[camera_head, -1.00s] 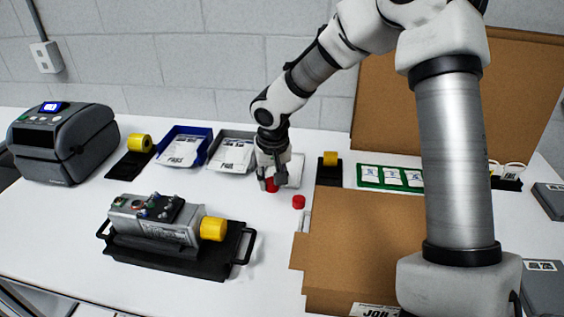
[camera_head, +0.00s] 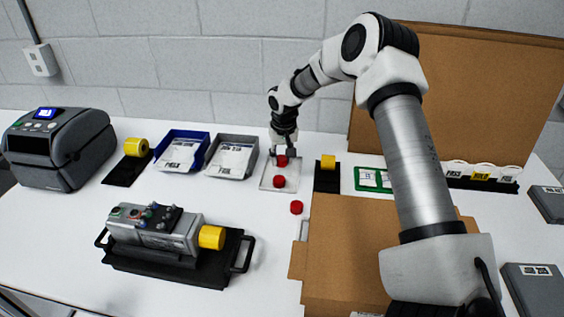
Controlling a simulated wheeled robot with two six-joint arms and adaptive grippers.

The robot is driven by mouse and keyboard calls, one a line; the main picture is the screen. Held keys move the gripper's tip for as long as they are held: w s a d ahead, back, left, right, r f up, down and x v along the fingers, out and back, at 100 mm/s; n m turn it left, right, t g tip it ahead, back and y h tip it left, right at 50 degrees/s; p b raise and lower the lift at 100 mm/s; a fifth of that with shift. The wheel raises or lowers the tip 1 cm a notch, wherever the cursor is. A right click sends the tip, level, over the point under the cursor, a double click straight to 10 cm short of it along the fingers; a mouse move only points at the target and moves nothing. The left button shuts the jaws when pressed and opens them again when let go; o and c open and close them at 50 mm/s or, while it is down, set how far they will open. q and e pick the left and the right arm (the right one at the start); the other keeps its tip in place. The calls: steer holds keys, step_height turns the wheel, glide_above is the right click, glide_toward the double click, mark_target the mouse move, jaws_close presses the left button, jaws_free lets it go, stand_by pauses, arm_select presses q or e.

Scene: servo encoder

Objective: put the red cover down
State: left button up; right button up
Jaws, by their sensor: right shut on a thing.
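My right gripper (camera_head: 284,157) is shut on a red cover (camera_head: 282,161), over the far part of a pale flat tray (camera_head: 267,184). I cannot tell whether the held cover touches the tray. A third red cover (camera_head: 296,207) lies on the white table, in front of the tray. My left gripper is not in view.
Blue (camera_head: 203,150) and grey (camera_head: 211,174) bins stand left of the tray. A black holder with a yellow piece (camera_head: 328,162) is close on its right. An open cardboard box (camera_head: 345,235) lies front right. A grey device with a yellow knob (camera_head: 165,235) rests front left.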

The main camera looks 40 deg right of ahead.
mark_target(282, 159)
steer(key=shift+f+p, duration=0.35)
steer(key=shift+f, duration=1.4)
steer(key=o, duration=0.7)
steer(key=shift+f, duration=0.15)
steer(key=shift+o, duration=0.2)
step_height(282, 159, up, 12)
steer(key=s+b, duration=0.1)
steer(key=shift+s+a, duration=0.35)
steer(key=shift+a, duration=0.05)
